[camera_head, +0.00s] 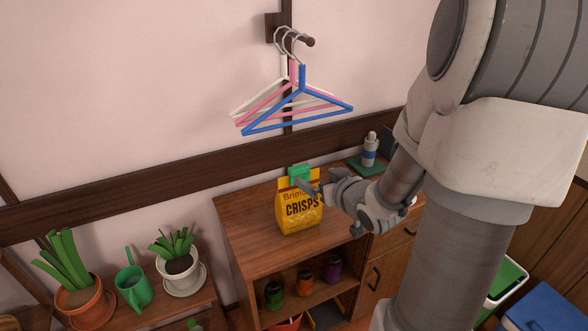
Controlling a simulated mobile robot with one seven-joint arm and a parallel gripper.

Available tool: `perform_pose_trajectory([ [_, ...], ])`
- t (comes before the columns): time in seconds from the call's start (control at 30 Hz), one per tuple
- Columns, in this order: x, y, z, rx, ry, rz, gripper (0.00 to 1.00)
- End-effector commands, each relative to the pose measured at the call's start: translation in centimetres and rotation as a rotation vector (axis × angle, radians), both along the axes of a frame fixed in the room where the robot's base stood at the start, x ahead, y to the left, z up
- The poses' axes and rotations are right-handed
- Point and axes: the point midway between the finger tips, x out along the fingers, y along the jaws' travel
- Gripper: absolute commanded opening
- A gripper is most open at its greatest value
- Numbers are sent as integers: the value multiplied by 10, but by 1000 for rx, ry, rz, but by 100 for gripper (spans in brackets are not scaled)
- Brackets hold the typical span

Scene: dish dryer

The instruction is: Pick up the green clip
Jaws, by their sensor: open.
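The green clip (299,173) sits on the top edge of a yellow crisps bag (298,216). The bag stands upright on the wooden cabinet top (245,222). My gripper (308,187) reaches in from the right, with its fingers right at the clip and the top of the bag. It is open. One finger shows in front of the clip's lower part; the other finger is hard to make out. Whether the fingers touch the clip cannot be told.
A bottle (370,150) stands on a green tray at the back right of the cabinet. Several jars (305,282) sit on the shelf below. Hangers (295,105) hang on the wall above. Potted plants (180,265) and a green watering can (133,287) stand at the left.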

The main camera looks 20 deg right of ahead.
Motion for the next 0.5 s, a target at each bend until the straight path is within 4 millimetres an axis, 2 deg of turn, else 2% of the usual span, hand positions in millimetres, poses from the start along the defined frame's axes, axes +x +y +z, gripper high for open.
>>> perform_pose_trajectory([
  [0.3,59,0,-26,1,1,3,100],
  [0.5,87,-1,-36,0,0,0,100],
])
